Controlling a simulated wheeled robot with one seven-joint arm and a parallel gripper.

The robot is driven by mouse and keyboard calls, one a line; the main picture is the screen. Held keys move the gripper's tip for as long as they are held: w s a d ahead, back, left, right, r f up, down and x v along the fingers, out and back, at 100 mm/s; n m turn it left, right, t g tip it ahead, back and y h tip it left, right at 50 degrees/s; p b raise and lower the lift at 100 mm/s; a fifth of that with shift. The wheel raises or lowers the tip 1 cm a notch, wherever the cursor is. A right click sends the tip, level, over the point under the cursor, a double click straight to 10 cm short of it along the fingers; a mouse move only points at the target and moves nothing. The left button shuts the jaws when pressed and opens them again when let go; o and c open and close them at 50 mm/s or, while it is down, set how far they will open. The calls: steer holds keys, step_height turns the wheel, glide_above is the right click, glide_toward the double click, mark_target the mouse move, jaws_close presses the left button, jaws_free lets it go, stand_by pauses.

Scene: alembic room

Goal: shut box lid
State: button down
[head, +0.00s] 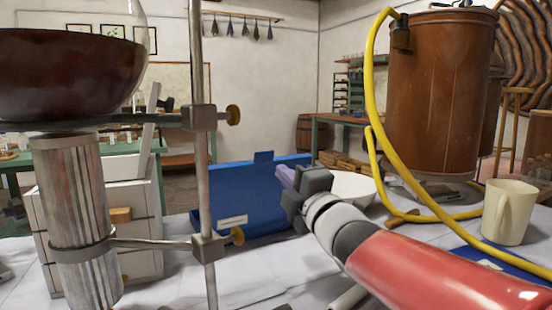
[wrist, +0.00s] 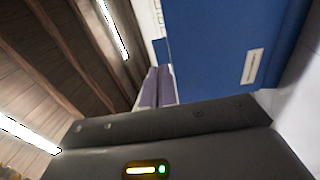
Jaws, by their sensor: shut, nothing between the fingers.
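A blue box (head: 199,222) stands on the pale tabletop in the head view. Its blue lid (head: 255,188) is raised, nearly upright, with a tab on top and a white label low down. My gripper (head: 284,177) is at the right part of the lid, with its purple-grey fingers shut and empty. In the wrist view, the gripper's fingers (wrist: 157,86) are together beside the blue lid (wrist: 215,50), which fills the upper right. I cannot tell whether they touch it. My arm and gripper hide the box's right side.
A metal stand rod (head: 203,150) with clamps rises in front, left of the box. A dark red bowl (head: 70,75) sits over a metal cylinder at left. A white bowl (head: 352,187) lies behind my gripper. A copper boiler (head: 440,95), yellow hose (head: 372,90) and cream jug (head: 509,212) stand right.

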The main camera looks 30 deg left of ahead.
mark_target(265, 156)
steer(key=p+x, duration=0.1)
steer(key=x, duration=0.5)
stand_by(0.3)
